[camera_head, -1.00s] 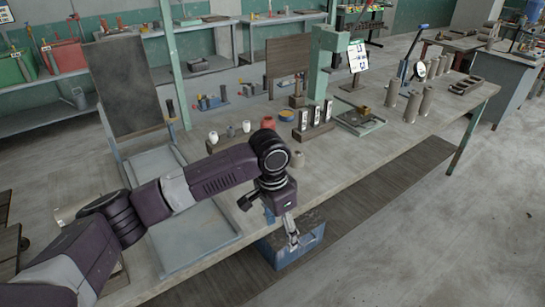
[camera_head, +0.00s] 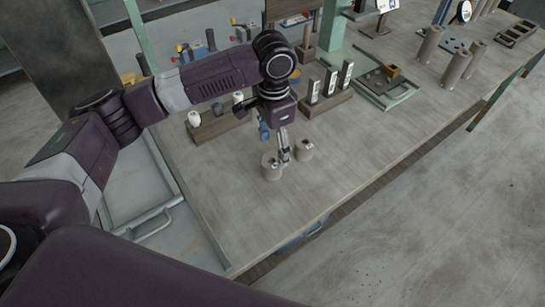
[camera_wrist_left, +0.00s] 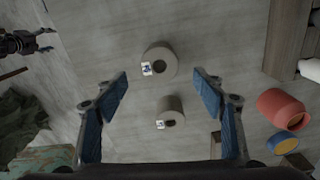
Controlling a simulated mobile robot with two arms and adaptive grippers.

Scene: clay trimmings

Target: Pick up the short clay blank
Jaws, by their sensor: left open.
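Two small hollow clay cylinders stand on the workbench (camera_head: 235,215), a left one (camera_head: 271,167) and a right one (camera_head: 304,151), close together. Both are grey-brown with a small white label on top. I cannot tell for certain which is the short clay blank. My left gripper (camera_head: 285,157) is open and hangs at the gap between them in the head view. In the left wrist view its blue-padded fingers (camera_wrist_left: 163,85) stand wide apart, with one ring-shaped cylinder (camera_wrist_left: 160,62) ahead and another (camera_wrist_left: 171,112) nearer, neither gripped. My right gripper is out of view.
A wooden rack with white-faced pieces (camera_head: 326,101) stands behind the cylinders. Taller clay cylinders (camera_head: 455,69) stand at the right. A red pot (camera_wrist_left: 281,108) shows in the left wrist view. The bench front is clear.

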